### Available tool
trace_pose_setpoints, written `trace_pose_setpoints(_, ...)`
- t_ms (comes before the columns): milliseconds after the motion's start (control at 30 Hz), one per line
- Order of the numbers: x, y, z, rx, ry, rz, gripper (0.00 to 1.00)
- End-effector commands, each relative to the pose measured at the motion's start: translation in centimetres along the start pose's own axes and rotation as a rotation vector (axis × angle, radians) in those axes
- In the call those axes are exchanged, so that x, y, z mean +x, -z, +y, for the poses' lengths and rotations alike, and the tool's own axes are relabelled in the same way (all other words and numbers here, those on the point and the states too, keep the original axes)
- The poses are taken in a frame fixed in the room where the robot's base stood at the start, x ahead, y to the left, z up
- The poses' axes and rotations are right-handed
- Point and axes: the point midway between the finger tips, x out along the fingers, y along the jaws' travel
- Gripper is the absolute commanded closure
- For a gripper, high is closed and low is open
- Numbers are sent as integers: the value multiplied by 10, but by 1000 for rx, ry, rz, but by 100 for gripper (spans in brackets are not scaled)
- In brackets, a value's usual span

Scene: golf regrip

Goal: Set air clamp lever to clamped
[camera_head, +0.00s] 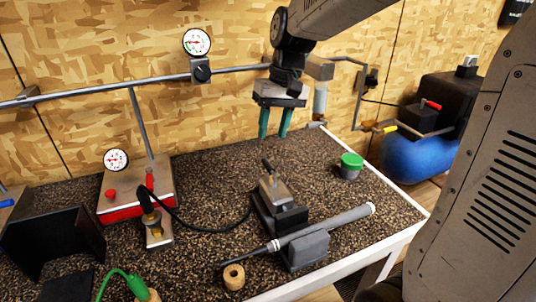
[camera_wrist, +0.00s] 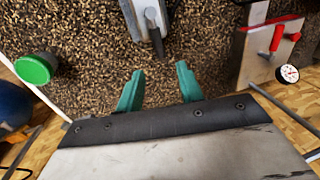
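My gripper (camera_head: 273,132) hangs fingers-down above the back of the bench, with green fingers apart and nothing between them. In the wrist view its fingertips (camera_wrist: 160,72) are also apart. A grey clamp block (camera_head: 274,193) on a black base stands below and in front of the gripper; its dark lever (camera_head: 267,166) slants up at the top. In the wrist view the lever (camera_wrist: 155,38) lies just beyond the fingertips, apart from them. A red-and-grey box (camera_head: 135,193) at left carries a red lever (camera_head: 150,179), which stands upright. I cannot tell which lever is the air clamp's.
A grey club shaft and grip (camera_head: 325,226) lie across a block in front of the clamp. A green-lidded jar (camera_head: 350,166) stands at right. A black hose (camera_head: 205,229) crosses the bench. A pipe (camera_head: 120,86) and gauge (camera_head: 196,42) run along the back wall.

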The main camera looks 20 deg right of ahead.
Motion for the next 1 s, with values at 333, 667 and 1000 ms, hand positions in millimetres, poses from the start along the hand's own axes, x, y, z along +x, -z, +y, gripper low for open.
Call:
trace_pose_setpoints(333,54,-3,0,-3,-1,-8,63)
trace_pose_setpoints(667,75,-3,0,-2,-2,-5,63)
trace_pose_setpoints(1000,75,-3,0,-2,-2,-4,100)
